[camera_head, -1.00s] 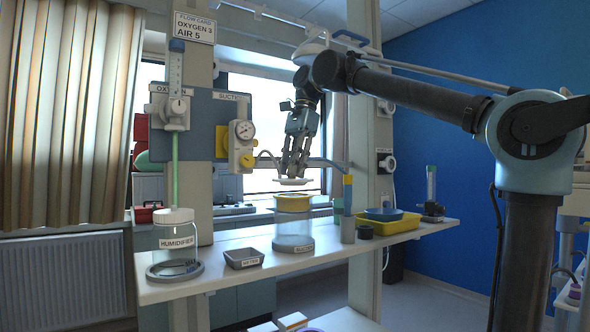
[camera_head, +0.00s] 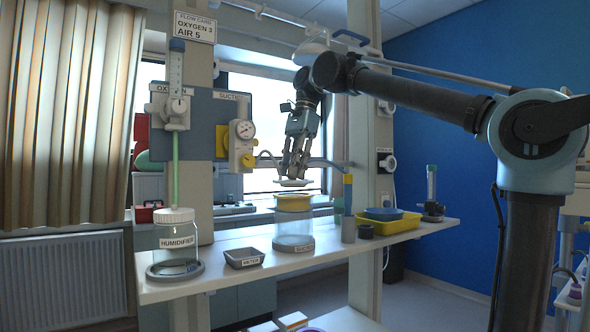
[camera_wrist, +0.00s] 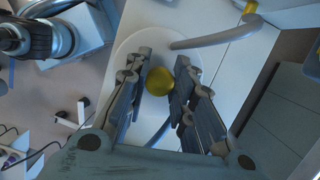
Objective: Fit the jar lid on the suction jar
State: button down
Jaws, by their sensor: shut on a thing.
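The suction jar (camera_head: 293,242) is a clear jar with a yellow rim, upright on the shelf in the head view. The jar lid (camera_head: 293,183) is a thin pale disc just above the jar's rim, with a small gap between them. My gripper (camera_head: 294,175) points down and is shut on the lid's knob. In the wrist view the yellow knob sits between the fingers of my gripper (camera_wrist: 160,82), over the wide pale lid (camera_wrist: 134,44). The jar is hidden beneath the lid in that view.
The shelf (camera_head: 212,278) also bears a humidifier jar (camera_head: 177,243), a grey tray (camera_head: 244,258), a grey holder with a blue and yellow piece (camera_head: 348,215) close right of the suction jar, and a yellow tray (camera_head: 398,226). The suction gauge (camera_head: 243,145) is on the wall panel behind.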

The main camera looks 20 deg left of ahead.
jog(key=shift+f, duration=1.35)
dwell(2.1)
jog(key=c, duration=1.3)
grip_release()
jog(key=shift+o, duration=0.4)
jog(key=o, duration=0.4)
jog(key=shift+r, duration=0.15)
jog(key=shift+v, duration=4.1)
jog(key=shift+s+a, duration=0.1)
